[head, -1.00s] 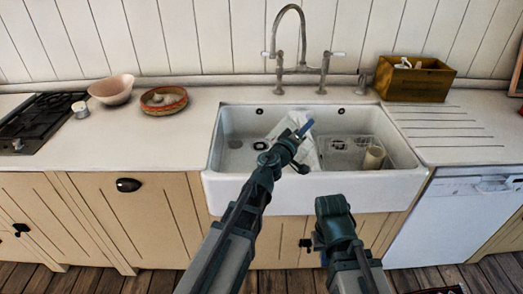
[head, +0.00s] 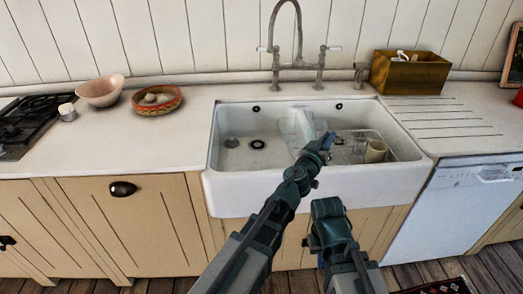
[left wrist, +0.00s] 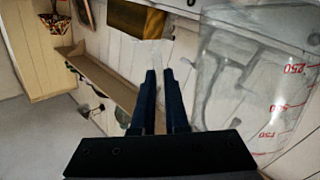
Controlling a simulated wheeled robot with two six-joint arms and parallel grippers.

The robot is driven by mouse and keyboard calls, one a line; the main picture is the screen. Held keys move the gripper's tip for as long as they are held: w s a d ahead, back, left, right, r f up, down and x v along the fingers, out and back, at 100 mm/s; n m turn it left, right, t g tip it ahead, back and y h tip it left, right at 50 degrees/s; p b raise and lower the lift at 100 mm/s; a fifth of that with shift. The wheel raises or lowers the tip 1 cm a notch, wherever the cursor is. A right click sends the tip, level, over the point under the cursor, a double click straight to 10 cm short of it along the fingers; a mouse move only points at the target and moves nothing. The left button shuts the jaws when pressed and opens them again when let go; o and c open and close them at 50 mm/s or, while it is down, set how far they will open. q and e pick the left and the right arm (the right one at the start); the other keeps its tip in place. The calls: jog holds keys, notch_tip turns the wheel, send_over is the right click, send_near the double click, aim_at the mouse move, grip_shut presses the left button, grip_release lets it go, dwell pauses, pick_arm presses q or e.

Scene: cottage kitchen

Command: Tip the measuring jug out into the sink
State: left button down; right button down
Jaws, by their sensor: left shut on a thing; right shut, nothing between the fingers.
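The clear measuring jug (head: 294,128) is over the white sink (head: 240,190), left of my left gripper (head: 325,143). My left gripper is shut on it, apparently at its handle. The jug looks strongly tilted. In the left wrist view the jug (left wrist: 235,95) fills the right side, with red marks reading 250 at the top and 750 lower down. The left fingers (left wrist: 160,75) are close together there, with a clear piece at their tips. I cannot tell whether any liquid is in the jug. My right gripper (head: 327,208) is shut and empty in front of the sink.
A clear rack (head: 350,150) with a beige cup (head: 375,151) stands in the sink's right half. The tap (head: 298,60) rises behind the sink. A wooden box (head: 410,72) is at the back right; a pink bowl (head: 100,91) and a basket (head: 156,100) stand left.

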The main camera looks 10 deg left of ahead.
pick_arm(q)
jog(key=m, duration=0.1)
jog(key=d+f+m+b, duration=0.1)
jog(key=f+m+b, duration=0.1)
jog(key=shift+s+d+f, duration=0.25)
jog(key=shift+d, duration=0.15)
jog(key=shift+d+f+m+b, duration=0.2)
jog(key=shift+f+m+b, duration=0.15)
jog(key=shift+m, duration=0.35)
